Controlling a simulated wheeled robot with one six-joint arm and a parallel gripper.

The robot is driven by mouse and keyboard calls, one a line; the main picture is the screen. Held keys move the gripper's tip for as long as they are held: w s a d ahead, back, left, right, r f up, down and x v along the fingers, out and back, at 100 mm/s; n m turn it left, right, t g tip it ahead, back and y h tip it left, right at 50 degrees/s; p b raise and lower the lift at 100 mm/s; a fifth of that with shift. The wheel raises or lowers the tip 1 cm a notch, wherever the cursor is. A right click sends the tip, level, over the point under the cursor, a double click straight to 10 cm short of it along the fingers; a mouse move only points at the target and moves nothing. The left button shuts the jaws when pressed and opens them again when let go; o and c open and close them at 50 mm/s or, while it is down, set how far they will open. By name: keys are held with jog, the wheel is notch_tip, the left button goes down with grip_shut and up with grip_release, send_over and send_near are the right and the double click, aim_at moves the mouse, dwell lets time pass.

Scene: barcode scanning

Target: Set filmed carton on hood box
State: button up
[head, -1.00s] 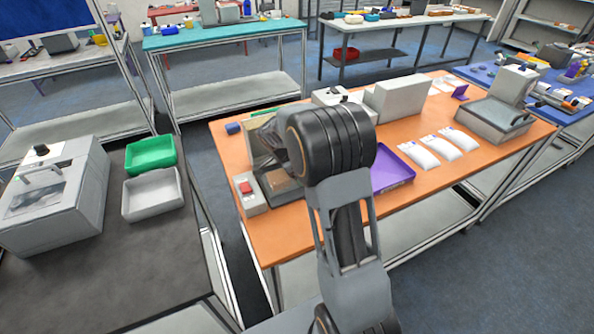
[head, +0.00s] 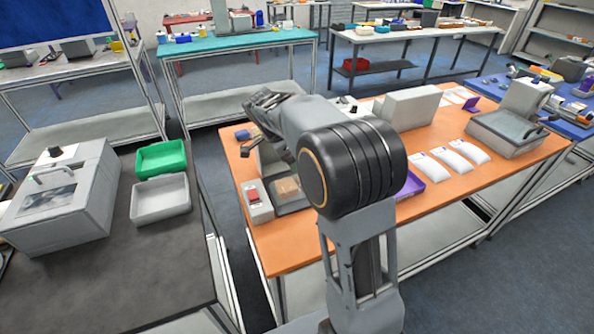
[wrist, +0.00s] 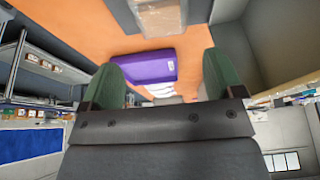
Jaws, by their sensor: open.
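The filmed carton is a small brown box (head: 288,187) on a grey base at the near left of the orange table in the head view. In the wrist view the carton (wrist: 160,15) shows at the top edge, partly cut off, with a clear sheen. My gripper (wrist: 162,72) is open and empty, its green fingers apart and clear of the carton. In the head view my gripper is raised over the table's left side, its fingertips hard to make out. I cannot tell which grey unit is the hood box; my arm hides part of the table.
A grey unit with a red button (head: 254,198) stands beside the carton. A purple tray (wrist: 147,68) lies on the orange table (head: 283,254). White packets (head: 450,160) and a tall grey box (head: 410,108) are farther right. Green (head: 161,157) and white (head: 162,199) bins sit on the left bench.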

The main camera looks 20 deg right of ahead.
jog(key=s+a+n+t+y, duration=0.2)
jog(key=s+a+n, duration=0.1)
jog(key=s+n, duration=0.6)
jog(key=s+a+n+t+y, duration=0.1)
jog(key=s+a+n+y, duration=0.1)
jog(key=s+n, duration=0.7)
jog(key=s+a, duration=0.1)
jog(key=s, duration=0.1)
jog(key=shift+s+f+t, duration=0.25)
jog(key=shift+s+t, duration=0.05)
jog(key=shift+t, duration=0.1)
jog(key=shift+c, duration=0.5)
